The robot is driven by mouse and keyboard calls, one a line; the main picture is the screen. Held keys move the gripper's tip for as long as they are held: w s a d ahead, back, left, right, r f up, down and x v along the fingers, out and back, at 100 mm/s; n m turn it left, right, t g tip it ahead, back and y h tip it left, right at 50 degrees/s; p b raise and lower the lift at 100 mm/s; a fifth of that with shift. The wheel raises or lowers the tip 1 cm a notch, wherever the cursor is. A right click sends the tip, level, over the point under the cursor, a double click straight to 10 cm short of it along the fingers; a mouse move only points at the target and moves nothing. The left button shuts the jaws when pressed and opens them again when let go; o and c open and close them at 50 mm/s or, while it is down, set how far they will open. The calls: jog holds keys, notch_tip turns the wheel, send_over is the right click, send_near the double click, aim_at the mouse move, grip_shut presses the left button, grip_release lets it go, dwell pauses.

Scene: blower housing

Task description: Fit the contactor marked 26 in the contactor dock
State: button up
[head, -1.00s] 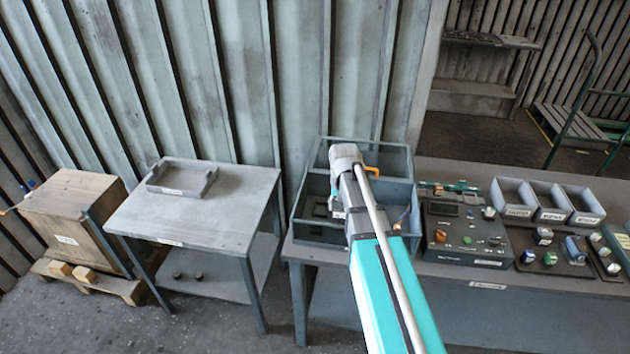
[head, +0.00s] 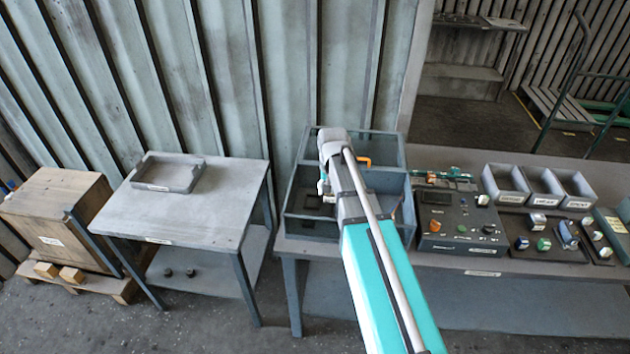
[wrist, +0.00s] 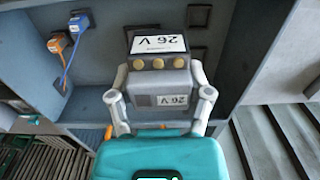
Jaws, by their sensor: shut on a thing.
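The contactor (wrist: 160,82) is a grey block with a white label reading "26 V", upside down in the wrist view, and several brass-coloured studs. My gripper (wrist: 160,97) is shut on it, with one finger on each side. The contactor is over the inside of a blue-grey housing (wrist: 108,62). Dark square outlines on the housing panel (wrist: 200,53) show around it; I cannot tell which is the contactor dock or whether the contactor touches it. In the head view the housing (head: 287,228) stands on the bench; my arm hides much of its inside and the contactor.
Blue (wrist: 80,22) and orange (wrist: 57,42) plugs with cables sit inside the housing, left in the wrist view. A control box (head: 460,240) and grey bins (head: 545,187) stand right of the housing. A side table (head: 215,205) with a tray (head: 168,173) is to the left.

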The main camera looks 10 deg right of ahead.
jog(key=b, duration=0.7)
send_over(313, 203)
notch_tip(313, 203, down, 7)
jog(key=shift+s, duration=0.15)
jog(key=shift+f, duration=0.15)
jog(key=shift+f+b, duration=2.8)
jog(key=shift+a+f, duration=0.1)
jog(key=shift+f, duration=0.1)
jog(key=shift+f+b, duration=1.1)
jog(key=shift+b, duration=0.15)
jog(key=o, duration=1.1)
jog(key=shift+c, duration=0.2)
